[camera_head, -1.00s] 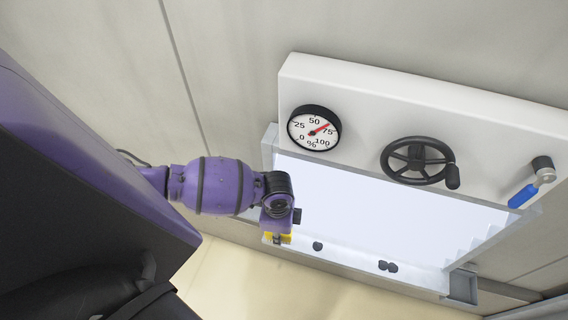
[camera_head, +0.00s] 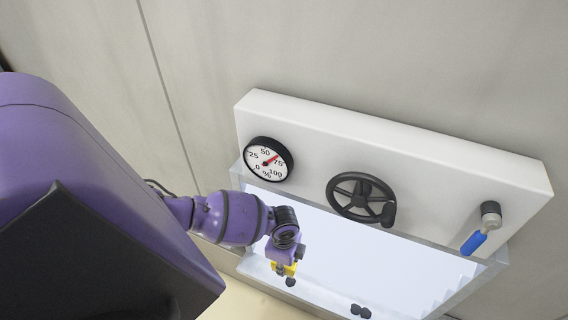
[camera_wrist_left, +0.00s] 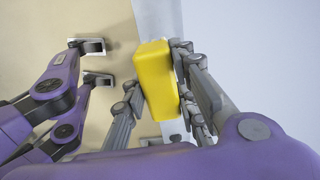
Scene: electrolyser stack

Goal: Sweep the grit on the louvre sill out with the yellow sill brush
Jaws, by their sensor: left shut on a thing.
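My left gripper (camera_head: 283,262) comes in from the left and is shut on the yellow sill brush (camera_head: 290,270). In the left wrist view the brush is a yellow block (camera_wrist_left: 156,80) between the grey fingers. Its bristles are not clear in either view. The pale louvre sill (camera_head: 322,299) runs along the bottom of the opening. My right gripper is not in view.
Above the opening is a white panel (camera_head: 400,140) with a percent gauge (camera_head: 268,159), a black handwheel (camera_head: 361,198) and a blue-handled lever (camera_head: 474,242). The louvre frame's left side (camera_head: 236,178) stands close to my left wrist. The sill between the two clumps looks clear.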

